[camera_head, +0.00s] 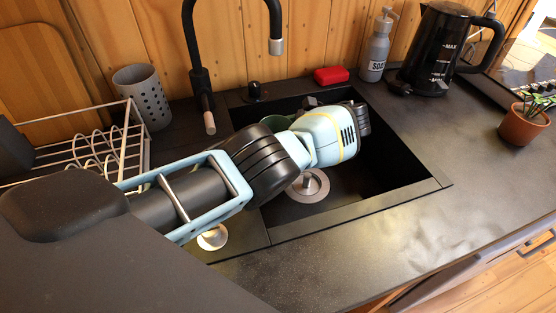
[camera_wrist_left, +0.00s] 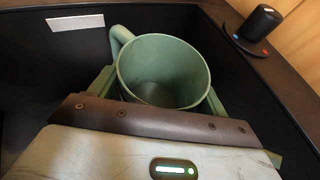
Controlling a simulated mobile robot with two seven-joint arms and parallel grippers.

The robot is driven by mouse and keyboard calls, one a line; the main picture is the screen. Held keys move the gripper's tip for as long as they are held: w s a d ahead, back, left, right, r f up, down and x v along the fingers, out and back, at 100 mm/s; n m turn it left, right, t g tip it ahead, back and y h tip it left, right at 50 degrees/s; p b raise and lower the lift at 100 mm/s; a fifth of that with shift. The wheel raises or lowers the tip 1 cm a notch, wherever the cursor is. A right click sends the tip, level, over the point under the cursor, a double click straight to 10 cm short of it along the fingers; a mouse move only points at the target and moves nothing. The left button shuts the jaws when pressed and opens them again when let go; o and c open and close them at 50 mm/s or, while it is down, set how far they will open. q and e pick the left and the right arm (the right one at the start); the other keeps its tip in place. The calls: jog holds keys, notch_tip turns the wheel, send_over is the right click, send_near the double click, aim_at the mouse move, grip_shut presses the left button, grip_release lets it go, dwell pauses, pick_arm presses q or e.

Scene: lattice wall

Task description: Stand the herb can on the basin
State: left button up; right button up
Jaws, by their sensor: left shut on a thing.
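A green can with a side handle (camera_wrist_left: 160,72) is between my left gripper's fingers (camera_wrist_left: 166,96). It looks upright and empty inside, and its base is hidden. In the head view only a green piece of the can (camera_head: 275,122) shows behind my left arm. The black basin (camera_head: 385,183) is sunk in the counter, and my left wrist hangs over it. The can is inside or just over the basin; I cannot tell whether it touches the floor. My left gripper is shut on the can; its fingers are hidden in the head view. My right gripper is not in view.
A black tap (camera_head: 195,60) and a knob (camera_head: 253,92) stand behind the basin. A dish rack (camera_head: 120,150) is left. A potted plant (camera_head: 525,122) stands right. The front-right counter is clear.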

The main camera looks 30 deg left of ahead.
pick_arm(q)
notch_tip(320, 180, down, 4)
jog(key=shift+b, duration=0.85)
jog(key=shift+r, duration=0.15)
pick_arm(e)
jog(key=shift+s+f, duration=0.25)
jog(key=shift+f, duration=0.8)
pick_arm(q)
notch_tip(320, 180, down, 4)
jog(key=shift+r+b, duration=0.25)
jog(key=shift+b, duration=0.75)
jog(key=shift+f, duration=0.2)
jog(key=shift+r, duration=0.15)
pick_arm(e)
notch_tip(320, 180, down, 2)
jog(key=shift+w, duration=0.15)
